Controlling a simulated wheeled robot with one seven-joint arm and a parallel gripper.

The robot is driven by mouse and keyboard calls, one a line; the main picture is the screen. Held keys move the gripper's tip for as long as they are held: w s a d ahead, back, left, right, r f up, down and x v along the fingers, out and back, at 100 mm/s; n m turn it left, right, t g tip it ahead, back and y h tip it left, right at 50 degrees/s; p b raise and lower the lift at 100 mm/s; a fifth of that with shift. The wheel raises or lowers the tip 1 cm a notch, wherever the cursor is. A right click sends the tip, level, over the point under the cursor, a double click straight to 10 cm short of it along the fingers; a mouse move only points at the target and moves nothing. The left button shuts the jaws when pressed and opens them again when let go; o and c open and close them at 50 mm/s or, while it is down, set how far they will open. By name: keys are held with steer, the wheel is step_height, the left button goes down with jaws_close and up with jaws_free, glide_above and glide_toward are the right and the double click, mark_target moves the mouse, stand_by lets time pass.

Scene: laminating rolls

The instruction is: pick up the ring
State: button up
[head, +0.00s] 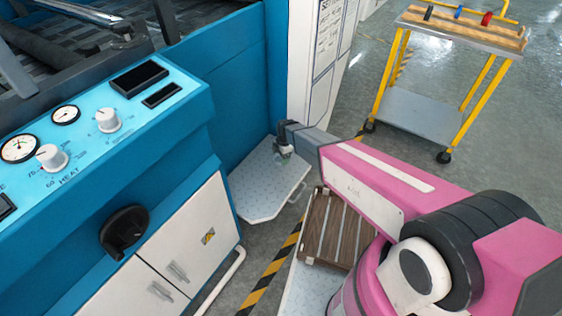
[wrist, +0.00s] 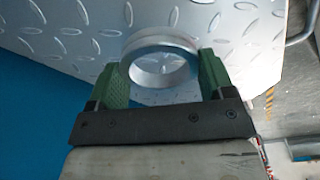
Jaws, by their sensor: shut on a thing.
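The ring (wrist: 160,50) is a silver metal band. In the wrist view it sits between the two green finger pads of my gripper (wrist: 162,72), which is shut on it. The ring is over the diamond-plate metal step (wrist: 60,25); I cannot tell whether it touches the plate. In the head view my gripper (head: 284,150) is small and dark over the same step (head: 265,203), beside the blue machine. The ring is too small there to make out clearly.
The blue machine (head: 235,95) with gauges and knobs stands at left. A white panel (head: 318,60) stands behind the gripper. A wooden slatted pallet (head: 330,228) lies right of the step. A yellow cart (head: 425,112) stands at the back right, with open floor around it.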

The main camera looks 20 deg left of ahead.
steer(key=s+a+r, duration=0.2)
steer(key=s+r, duration=0.4)
steer(key=s, duration=0.5)
steer(key=shift+a+r, duration=0.3)
steer(key=shift+a, duration=0.05)
steer(key=shift+s, duration=0.1)
